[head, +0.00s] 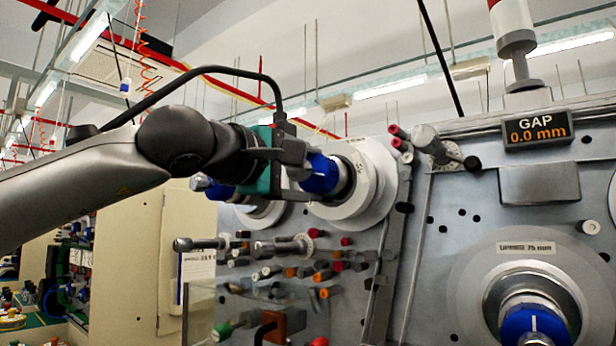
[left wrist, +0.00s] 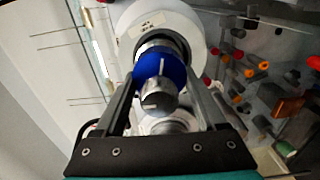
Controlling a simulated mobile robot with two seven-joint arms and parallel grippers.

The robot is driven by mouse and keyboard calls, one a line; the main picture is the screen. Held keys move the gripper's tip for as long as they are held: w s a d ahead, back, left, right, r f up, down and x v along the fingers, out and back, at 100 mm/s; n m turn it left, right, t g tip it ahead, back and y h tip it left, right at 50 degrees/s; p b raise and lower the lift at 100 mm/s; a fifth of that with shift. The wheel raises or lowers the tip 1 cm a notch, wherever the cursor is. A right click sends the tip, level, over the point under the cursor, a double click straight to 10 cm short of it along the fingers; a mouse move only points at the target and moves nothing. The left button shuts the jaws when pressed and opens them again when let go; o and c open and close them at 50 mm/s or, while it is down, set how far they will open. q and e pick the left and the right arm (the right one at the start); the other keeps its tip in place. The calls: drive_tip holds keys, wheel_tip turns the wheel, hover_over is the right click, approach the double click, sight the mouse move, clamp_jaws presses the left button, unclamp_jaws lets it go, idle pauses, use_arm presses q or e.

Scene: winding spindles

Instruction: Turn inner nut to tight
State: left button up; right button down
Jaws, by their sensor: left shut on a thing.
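My left gripper (head: 305,168) is at the upper spindle and is shut on a blue nut (head: 324,174). In the left wrist view the blue nut (left wrist: 158,66) sits between the two fingers, with a white line on its face. A metal spindle end (left wrist: 158,98) sticks out of the nut toward my palm. A white flanged spool (head: 372,185) is behind the nut on the same spindle. My fingers partly hide the nut in the head view. My right gripper is not in view.
A display (head: 538,128) reads GAP 0.0 mm. Another spindle with a blue nut (head: 532,324) is at the lower right. Several coloured pegs and metal rollers (head: 285,247) stick out of the panel below my left gripper. A grey box (head: 540,183) is under the display.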

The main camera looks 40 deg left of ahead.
use_arm(q)
drive_tip(key=shift+r+m, duration=0.1)
drive_tip(key=shift+m, duration=1.4)
drive_tip(key=o, duration=1.3)
drive_tip(key=s+b, duration=0.1)
drive_tip(key=s, duration=0.4)
drive_tip(key=s+d+b, duration=0.1)
drive_tip(key=s, duration=0.4)
drive_tip(key=s+b, duration=0.2)
drive_tip(key=s, duration=0.3)
drive_tip(key=shift+s+d, duration=0.1)
drive_tip(key=shift+d, duration=0.3)
